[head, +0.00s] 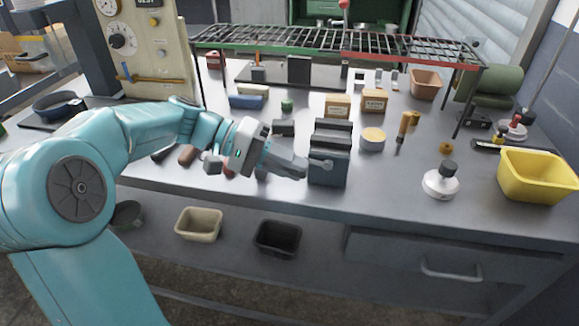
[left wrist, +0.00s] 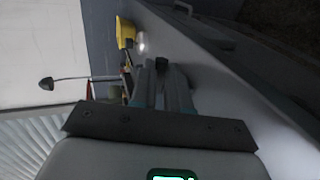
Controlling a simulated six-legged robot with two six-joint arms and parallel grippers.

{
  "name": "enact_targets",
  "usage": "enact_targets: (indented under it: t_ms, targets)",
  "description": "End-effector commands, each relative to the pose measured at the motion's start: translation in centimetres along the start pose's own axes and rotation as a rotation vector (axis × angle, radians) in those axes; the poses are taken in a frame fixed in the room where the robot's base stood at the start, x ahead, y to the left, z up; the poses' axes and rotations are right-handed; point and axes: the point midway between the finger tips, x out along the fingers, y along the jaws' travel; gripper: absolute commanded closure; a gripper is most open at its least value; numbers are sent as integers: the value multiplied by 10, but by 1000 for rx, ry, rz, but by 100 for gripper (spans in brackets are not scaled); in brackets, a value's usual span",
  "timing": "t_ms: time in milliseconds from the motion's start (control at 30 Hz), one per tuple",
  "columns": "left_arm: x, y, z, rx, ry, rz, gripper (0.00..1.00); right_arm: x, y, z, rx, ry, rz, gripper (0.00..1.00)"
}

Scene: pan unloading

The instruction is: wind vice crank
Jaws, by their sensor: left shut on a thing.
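The vice (head: 329,153) is a grey-blue block with dark jaws standing at the front of the bench. Its crank (head: 320,163) shows as a small light grey piece on the vice's front. My left gripper (head: 303,168) reaches in from the left with its fingertips at the crank, shut on it. The fingers cover part of the crank. In the left wrist view, my left gripper (left wrist: 161,75) points at a small dark piece between the fingertips; that view is dim. My right gripper is not in view.
A white-based weight (head: 441,183) and a yellow bin (head: 540,175) stand to the right. Beige (head: 199,223) and black (head: 278,239) bins sit below the bench edge.

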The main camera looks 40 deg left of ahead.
Motion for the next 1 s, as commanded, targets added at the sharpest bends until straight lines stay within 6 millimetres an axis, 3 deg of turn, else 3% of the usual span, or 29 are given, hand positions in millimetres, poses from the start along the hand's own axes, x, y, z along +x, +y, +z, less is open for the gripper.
enact_targets:
  t_ms: [300, 333, 400, 767, 867, 1000]
  targets:
    - [1, 0, 0, -1, -3, 1, 100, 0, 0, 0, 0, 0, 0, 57]
    - [1, 0, 0, -1, -3, 1, 75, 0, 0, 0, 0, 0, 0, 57]
    - [1, 0, 0, -1, -3, 1, 59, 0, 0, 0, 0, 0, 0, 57]
    - [-6, 0, 0, -1, 1, -1, 59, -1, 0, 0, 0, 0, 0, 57]
    - [-21, 0, -1, -1, 3, -2, 59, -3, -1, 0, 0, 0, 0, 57]
    - [-57, 1, -1, -2, 5, -2, 59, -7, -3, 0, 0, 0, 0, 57]
